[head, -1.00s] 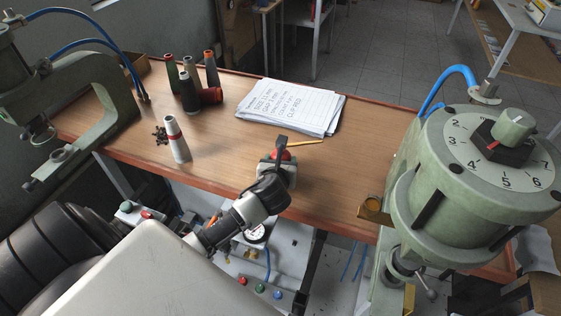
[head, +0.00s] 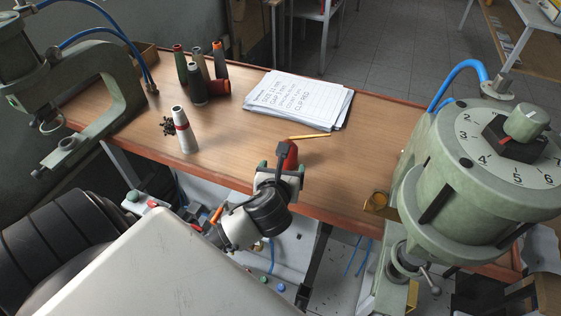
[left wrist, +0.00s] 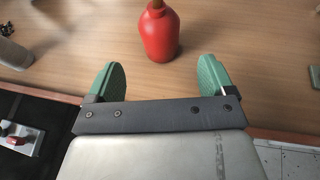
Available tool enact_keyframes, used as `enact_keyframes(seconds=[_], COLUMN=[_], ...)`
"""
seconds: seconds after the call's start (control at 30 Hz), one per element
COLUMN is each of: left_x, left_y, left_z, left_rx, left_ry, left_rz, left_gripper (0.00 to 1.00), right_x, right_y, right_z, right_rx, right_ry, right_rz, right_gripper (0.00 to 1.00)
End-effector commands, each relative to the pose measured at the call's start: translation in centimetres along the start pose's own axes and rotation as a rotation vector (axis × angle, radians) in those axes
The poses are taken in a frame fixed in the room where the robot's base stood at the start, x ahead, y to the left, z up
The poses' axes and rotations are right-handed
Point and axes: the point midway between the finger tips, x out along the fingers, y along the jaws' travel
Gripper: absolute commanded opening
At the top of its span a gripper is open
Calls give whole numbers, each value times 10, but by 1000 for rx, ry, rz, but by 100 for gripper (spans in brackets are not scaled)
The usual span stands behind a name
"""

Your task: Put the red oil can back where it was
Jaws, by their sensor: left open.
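The red oil can (head: 290,154) stands on the wooden table near its front edge, partly hidden behind my left gripper in the head view. In the left wrist view the can's rounded red body (left wrist: 160,36) is upright, just beyond the fingertips and centred between them; its top is cut off by the frame. My left gripper (head: 281,168) is open, with green finger pads apart and nothing between them in the wrist view (left wrist: 161,75). My right gripper is not in view.
Several cones (head: 197,85) stand at the back left, and one pale cone (head: 184,132) nearer. Green presses stand left (head: 100,100) and right (head: 455,180).

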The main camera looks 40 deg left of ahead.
Motion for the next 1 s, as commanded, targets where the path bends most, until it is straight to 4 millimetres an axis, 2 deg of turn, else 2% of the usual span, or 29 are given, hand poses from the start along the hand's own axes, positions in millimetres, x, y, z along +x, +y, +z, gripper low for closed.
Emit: enact_keyframes(seconds=[0.1,0.23,0.87,1.0], left_x=[-16,-24,-25,-29], left_y=[0,0,0,1], left_z=[-1,0,0,-11], left_rx=[1,1,-3,-126], left_ry=[0,0,1,49], left_rz=[-1,0,0,6], left_gripper=[84,84,84,84], right_x=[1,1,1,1], right_y=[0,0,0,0], right_z=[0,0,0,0], right_rx=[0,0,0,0], right_ry=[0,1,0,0], right_rz=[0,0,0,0], right_gripper=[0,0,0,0])
